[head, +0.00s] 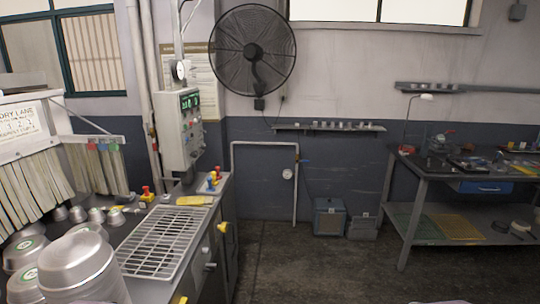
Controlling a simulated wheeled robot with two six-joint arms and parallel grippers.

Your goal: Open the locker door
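No door that I can clearly identify as the locker door shows in the head view. A dark cabinet front (228,262) runs below the metal counter at left centre, seen at a steep angle. It carries a yellow fitting (222,228) and a small grey handle-like part (210,266). I cannot tell whether this front is the locker, or whether any door in it is open or shut.
A wire rack (158,243) and metal pans (78,268) stand on the counter at left. A grey control box (180,130) hangs above it. A workbench (430,180) stands at right. A blue-grey box (329,217) sits by the back wall. The middle floor is clear.

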